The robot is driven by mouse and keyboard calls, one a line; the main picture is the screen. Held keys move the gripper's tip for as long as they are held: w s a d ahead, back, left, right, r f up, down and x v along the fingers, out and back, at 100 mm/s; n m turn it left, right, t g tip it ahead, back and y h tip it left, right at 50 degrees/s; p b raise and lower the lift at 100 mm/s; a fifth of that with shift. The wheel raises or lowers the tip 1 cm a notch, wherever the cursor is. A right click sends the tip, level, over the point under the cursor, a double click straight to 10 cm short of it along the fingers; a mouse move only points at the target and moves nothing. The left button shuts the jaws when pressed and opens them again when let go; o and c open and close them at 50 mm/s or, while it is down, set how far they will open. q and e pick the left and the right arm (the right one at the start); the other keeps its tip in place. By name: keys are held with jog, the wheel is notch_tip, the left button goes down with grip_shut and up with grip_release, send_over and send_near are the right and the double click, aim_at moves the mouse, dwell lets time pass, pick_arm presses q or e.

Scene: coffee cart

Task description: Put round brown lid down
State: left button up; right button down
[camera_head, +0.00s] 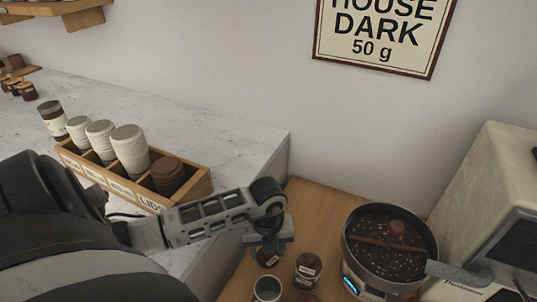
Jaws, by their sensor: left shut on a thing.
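My left gripper (268,243) points down above the wooden counter, with its fingers shut. A dark jar (307,267) with a pale label stands just right of the gripper. A dark brown shape (306,298) shows at the bottom edge beside it. My right gripper is not in view.
A pale cup (267,288) stands in front of the gripper. A round metal pan (350,246) with dark beans sits on a scale to the right, by a cream machine (480,180). A wooden cup-and-lid holder (200,188) stands on the marble counter (235,139) at left.

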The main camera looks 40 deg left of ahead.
aim_at(269, 256)
pick_arm(q)
jog(key=shift+w+a+f, duration=0.1)
jog(key=shift+w+f, duration=0.2)
jog(key=shift+f, duration=1.6)
jog(key=shift+f, duration=0.1)
jog(key=o, duration=1)
jog(key=shift+c, duration=0.2)
jog(key=shift+r, duration=0.25)
notch_tip(269, 256, up, 12)
jog(key=shift+f, duration=0.1)
